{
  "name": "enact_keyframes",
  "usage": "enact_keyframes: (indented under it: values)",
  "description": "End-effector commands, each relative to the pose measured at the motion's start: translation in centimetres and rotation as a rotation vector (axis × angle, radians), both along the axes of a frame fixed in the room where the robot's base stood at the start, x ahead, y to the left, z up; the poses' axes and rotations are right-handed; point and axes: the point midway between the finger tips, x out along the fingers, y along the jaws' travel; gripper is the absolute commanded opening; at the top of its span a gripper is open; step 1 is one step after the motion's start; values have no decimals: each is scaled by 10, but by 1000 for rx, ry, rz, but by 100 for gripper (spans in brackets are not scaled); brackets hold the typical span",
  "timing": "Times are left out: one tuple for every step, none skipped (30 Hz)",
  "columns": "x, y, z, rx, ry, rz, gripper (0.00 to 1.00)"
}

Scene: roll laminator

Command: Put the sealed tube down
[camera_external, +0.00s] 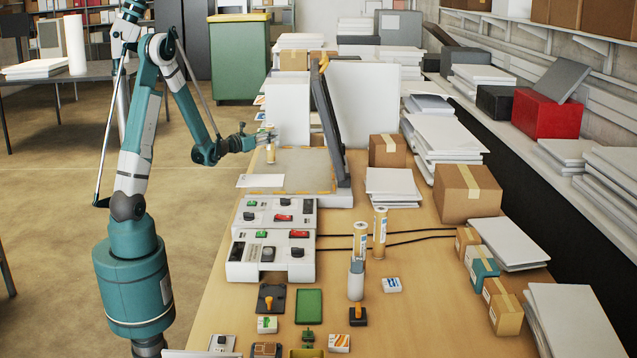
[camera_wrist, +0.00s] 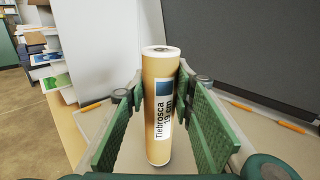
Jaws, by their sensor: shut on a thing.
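The tube (camera_wrist: 158,108) is tan with a white end and a printed label reading "Tiebrosca". In the wrist view it is upright between the two green pads of my gripper (camera_wrist: 158,90), which is shut on it. The tube's lower part (camera_external: 271,156) shows below the fingers there. I cannot tell whether its lower end touches the bed.
A white sheet (camera_external: 261,181) lies at the bed's near left. Control boxes (camera_external: 272,250) stand in front of it. Two similar tubes (camera_external: 380,232) (camera_external: 360,243) stand to the right. Cartons (camera_external: 468,193) and paper stacks (camera_external: 393,187) crowd the right side. A white panel (camera_external: 287,108) stands behind.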

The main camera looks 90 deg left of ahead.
Motion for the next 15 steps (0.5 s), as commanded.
enact_keyframes:
  values:
    - [-1,2,-6,0,0,2,11]
    - [-1,2,-7,0,0,2,11]
    - [0,1,-8,0,0,1,11]
    - [0,1,-9,0,0,1,11]
    - [1,1,-9,0,0,0,11]
    - [1,1,-10,0,0,0,11]
    - [1,1,-10,0,0,-1,11]
    - [1,1,-10,0,0,-1,11]
    - [2,1,-9,0,0,-1,11]
    - [2,1,-9,0,0,-1,11]
    - [2,1,-9,0,0,-1,11]
    - [2,1,-9,0,0,-2,11]
    - [2,1,-9,0,0,-2,11]
    - [2,1,-9,0,0,-2,11]
    - [2,1,-10,0,0,-2,11]
